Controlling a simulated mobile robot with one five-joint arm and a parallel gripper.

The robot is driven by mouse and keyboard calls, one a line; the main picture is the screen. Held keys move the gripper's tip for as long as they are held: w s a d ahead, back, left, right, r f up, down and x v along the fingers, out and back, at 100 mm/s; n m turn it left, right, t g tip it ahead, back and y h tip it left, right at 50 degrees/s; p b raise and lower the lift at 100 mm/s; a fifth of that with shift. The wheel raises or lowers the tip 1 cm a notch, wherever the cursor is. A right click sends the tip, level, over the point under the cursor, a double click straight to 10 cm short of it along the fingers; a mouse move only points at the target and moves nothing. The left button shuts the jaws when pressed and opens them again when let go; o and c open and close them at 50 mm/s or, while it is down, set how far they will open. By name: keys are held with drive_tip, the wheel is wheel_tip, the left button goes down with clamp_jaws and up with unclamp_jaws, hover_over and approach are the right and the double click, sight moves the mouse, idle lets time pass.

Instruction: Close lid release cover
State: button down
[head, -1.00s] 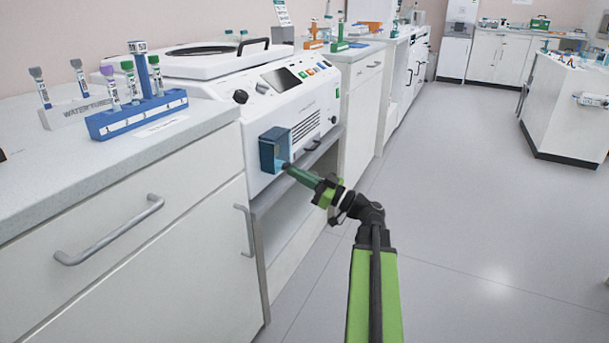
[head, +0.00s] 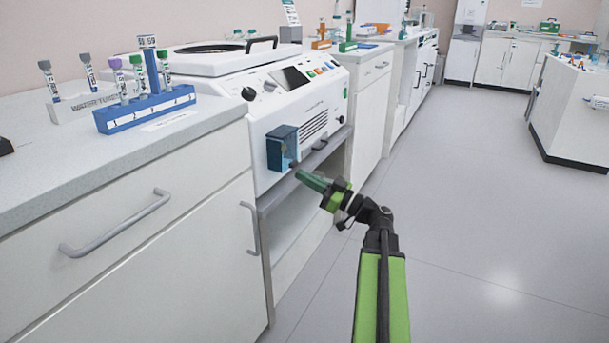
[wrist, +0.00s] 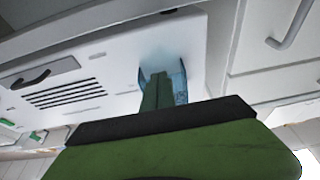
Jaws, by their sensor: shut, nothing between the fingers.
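The lid release cover (head: 282,147) is a see-through blue box-like piece on the lower front face of the white centrifuge (head: 258,100). Its blue sides also show in the wrist view (wrist: 181,82). In the head view it stands out from the panel, and I cannot tell its exact angle. My gripper (head: 299,174) has green fingers, shut and empty, with the tips just below and right of the cover, apparently a small gap away. In the wrist view the fingers (wrist: 157,92) overlap the cover and hide its middle.
A grey ledge (head: 300,172) runs under the centrifuge, above an open bay. A blue tube rack (head: 145,116) stands on the counter to the left. Drawer handles (head: 115,226) jut out at the left. The floor at the right is clear.

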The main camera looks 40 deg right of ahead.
drive_tip(key=b+v, duration=0.4)
drive_tip(key=v, duration=1.2)
drive_tip(key=shift+s+r, duration=0.15)
drive_tip(key=shift+s, duration=0.05)
drive_tip(key=shift+d, duration=0.1)
